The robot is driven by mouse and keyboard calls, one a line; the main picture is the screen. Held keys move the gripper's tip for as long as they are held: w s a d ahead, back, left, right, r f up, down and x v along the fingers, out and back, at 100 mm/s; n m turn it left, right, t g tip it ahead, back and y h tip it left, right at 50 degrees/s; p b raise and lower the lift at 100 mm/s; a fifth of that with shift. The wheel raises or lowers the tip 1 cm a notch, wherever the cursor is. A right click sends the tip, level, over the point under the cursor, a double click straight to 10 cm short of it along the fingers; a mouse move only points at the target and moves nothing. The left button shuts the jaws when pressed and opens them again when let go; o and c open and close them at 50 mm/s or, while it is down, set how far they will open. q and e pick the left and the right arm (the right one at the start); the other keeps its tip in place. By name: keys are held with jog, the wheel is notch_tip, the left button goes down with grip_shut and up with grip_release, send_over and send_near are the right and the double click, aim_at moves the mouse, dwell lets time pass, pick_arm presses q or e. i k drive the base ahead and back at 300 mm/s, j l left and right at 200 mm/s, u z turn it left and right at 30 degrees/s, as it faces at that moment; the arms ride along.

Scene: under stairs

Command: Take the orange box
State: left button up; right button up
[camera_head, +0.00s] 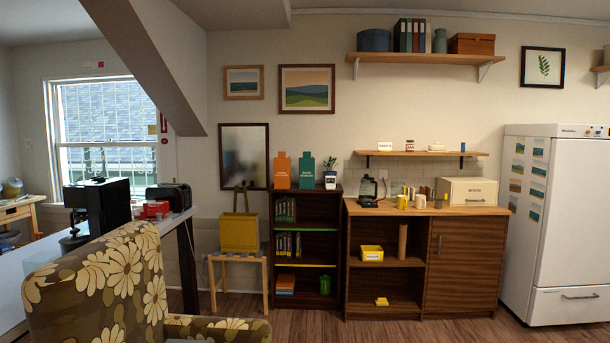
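An orange box (282,173) with a narrower top and small pale lettering stands upright on top of the dark bookcase (308,228), at its left end. A teal box (306,174) of the same shape stands just to its right. Neither of my grippers shows in the head view, and nothing is seen touching the orange box.
A patterned armchair (110,285) and a desk (178,225) with dark machines fill the near left. A stool (238,258) holding a yellow bag (239,232) stands left of the bookcase. A wooden cabinet (465,262) stands right of it. Wooden floor (400,332) shows in front.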

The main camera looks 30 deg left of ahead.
aim_at(281, 163)
jog(key=i, duration=0.8)
jog(key=i+u, duration=0.2)
jog(key=i, duration=0.35)
jog(key=i+u, duration=0.2)
jog(key=i, duration=0.35)
jog(key=i+l+u, duration=0.15)
jog(key=i, duration=0.4)
jog(key=i+l+u, duration=0.2)
jog(key=i, duration=0.35)
jog(key=i+u, duration=0.3)
jog(key=i, duration=0.35)
jog(key=i+u, duration=0.3)
jog(key=i, duration=0.35)
jog(key=i+l+u, duration=0.3)
jog(key=i, duration=0.35)
jog(key=i+j, duration=0.25)
jog(key=i, duration=0.15)
jog(key=i+j, duration=0.25)
jog(key=i+j+u, duration=0.1)
jog(key=i+j, duration=0.15)
jog(key=i, duration=0.25)
